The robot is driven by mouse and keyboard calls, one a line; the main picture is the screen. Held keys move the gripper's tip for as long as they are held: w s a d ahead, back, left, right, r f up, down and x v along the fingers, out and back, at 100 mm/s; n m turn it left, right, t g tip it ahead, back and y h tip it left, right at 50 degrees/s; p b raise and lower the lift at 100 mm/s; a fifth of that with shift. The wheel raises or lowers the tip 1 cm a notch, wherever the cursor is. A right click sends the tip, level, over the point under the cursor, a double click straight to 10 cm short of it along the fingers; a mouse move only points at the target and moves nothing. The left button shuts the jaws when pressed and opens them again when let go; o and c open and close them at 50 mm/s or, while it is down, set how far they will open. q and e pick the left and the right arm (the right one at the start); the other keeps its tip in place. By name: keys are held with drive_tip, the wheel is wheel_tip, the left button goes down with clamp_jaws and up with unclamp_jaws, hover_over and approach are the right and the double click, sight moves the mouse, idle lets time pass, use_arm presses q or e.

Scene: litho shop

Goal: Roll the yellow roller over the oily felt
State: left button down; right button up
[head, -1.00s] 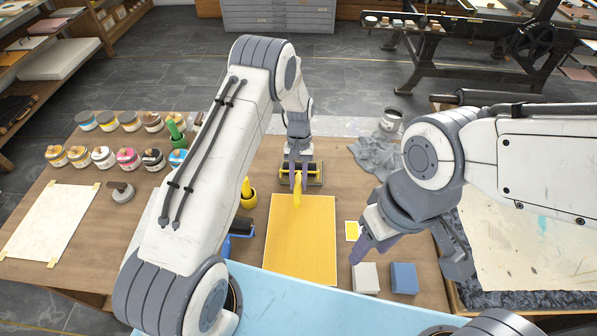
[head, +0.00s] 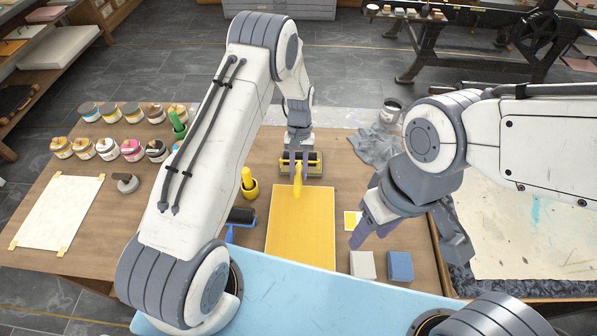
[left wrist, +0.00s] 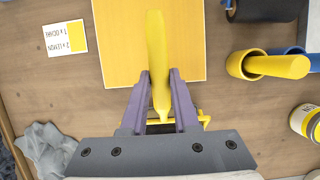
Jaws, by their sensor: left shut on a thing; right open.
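The yellow roller (head: 298,181) has a yellow handle pointing toward me. My left gripper (head: 298,172) is shut on this handle; in the left wrist view the handle (left wrist: 155,50) lies between the purple fingers (left wrist: 160,78). A bit of its yellow frame shows beyond them; the roller's drum is mostly hidden behind the gripper. The roller's head is at a small olive-yellow tray (head: 314,163) behind the yellow sheet; I cannot tell whether it touches. I cannot make out the oily felt for certain. My right gripper (head: 366,228) is open and empty over the table's right side.
The yellow sheet (head: 300,228) lies in front of the tray. A yellow cup (head: 249,190) and a blue-handled roller (head: 240,217) are left of it. A grey cloth (head: 377,147) and a can (head: 391,110) stand back right. Two blocks, white (head: 362,265) and blue (head: 400,266), lie front right.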

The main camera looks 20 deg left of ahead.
sight(299, 160)
use_arm(q)
drive_tip(key=w+b, duration=0.1)
drive_tip(key=w, duration=0.1)
drive_tip(key=w+a+b, duration=0.1)
drive_tip(key=w, duration=0.1)
drive_tip(key=w+b, duration=0.2)
drive_tip(key=shift+w+a+f, duration=0.15)
drive_tip(key=shift+f, duration=0.1)
drive_tip(key=shift+w+r, duration=0.1)
drive_tip(key=shift+r, duration=0.15)
drive_tip(key=shift+w+d+f+b, duration=0.1)
drive_tip(key=shift+d+f+b, duration=0.25)
drive_tip(key=shift+f, duration=0.1)
drive_tip(key=shift+d+f+b, duration=0.2)
drive_tip(key=shift+f+b, duration=0.15)
drive_tip(key=shift+f, duration=0.1)
drive_tip(key=shift+r, duration=0.1)
drive_tip(key=shift+f+b, duration=0.45)
drive_tip(key=shift+f, duration=0.3)
drive_tip(key=shift+r, duration=0.1)
